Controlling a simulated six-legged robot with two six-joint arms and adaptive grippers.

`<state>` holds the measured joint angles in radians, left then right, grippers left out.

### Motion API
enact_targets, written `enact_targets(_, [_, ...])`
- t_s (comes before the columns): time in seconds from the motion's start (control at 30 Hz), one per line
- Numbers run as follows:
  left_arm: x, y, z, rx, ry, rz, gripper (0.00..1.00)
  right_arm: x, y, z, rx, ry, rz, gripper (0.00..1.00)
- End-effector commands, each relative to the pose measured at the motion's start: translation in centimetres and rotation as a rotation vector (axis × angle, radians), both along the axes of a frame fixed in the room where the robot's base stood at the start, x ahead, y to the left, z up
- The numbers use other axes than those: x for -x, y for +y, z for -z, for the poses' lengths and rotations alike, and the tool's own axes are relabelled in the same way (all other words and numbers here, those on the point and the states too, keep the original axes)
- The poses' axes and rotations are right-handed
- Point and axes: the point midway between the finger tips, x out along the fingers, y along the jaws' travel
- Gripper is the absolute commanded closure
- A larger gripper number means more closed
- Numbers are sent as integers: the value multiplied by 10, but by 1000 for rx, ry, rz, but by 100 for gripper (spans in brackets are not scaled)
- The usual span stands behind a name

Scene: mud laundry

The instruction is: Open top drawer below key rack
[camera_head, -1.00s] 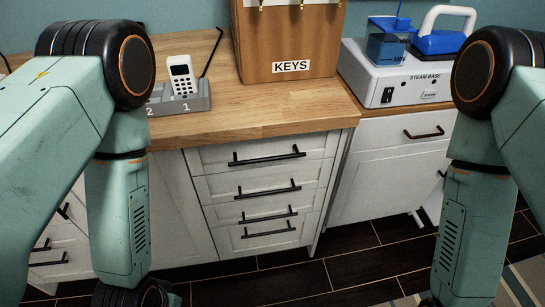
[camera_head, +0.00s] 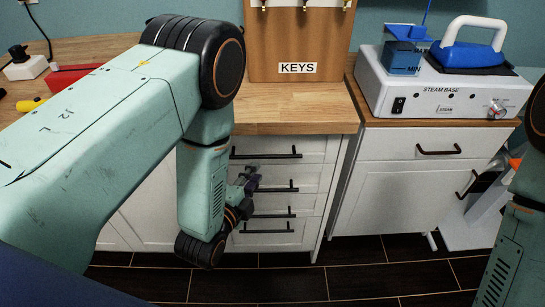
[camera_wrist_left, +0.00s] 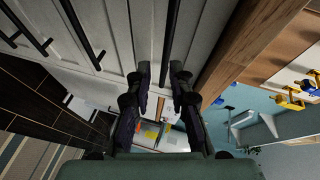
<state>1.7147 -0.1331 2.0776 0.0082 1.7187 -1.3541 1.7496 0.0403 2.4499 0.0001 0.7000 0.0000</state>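The white top drawer (camera_head: 318,147) is shut, directly under the wooden counter below the key rack (camera_head: 300,43) marked "KEYS". Its black bar handle (camera_head: 265,154) is in plain view. My left gripper (camera_head: 251,174) is in front of the drawer stack, just below that handle in the picture. In the left wrist view, the two dark fingers of my left gripper (camera_wrist_left: 161,68) are apart and empty. The top handle (camera_wrist_left: 169,35) runs between their tips in the picture; I cannot tell whether they touch it. My right gripper is out of view.
More drawers with black handles (camera_head: 270,231) lie below. A steam base (camera_head: 440,95) stands on the right counter, above a white cabinet (camera_head: 395,195). A red object (camera_head: 70,78) lies on the left counter. The dark floor (camera_head: 320,275) in front is clear.

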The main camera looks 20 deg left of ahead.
Motion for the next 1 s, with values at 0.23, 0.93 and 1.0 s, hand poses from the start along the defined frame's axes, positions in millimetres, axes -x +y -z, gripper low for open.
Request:
enact_targets(0.23, [-4, 4, -8, -112, -51, 21, 79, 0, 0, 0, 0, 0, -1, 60])
enact_targets(0.93, [-77, -9, 6, -110, -48, 25, 79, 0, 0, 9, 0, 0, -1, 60])
enact_targets(1.0, [-77, -10, 6, -111, -47, 24, 79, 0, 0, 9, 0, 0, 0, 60])
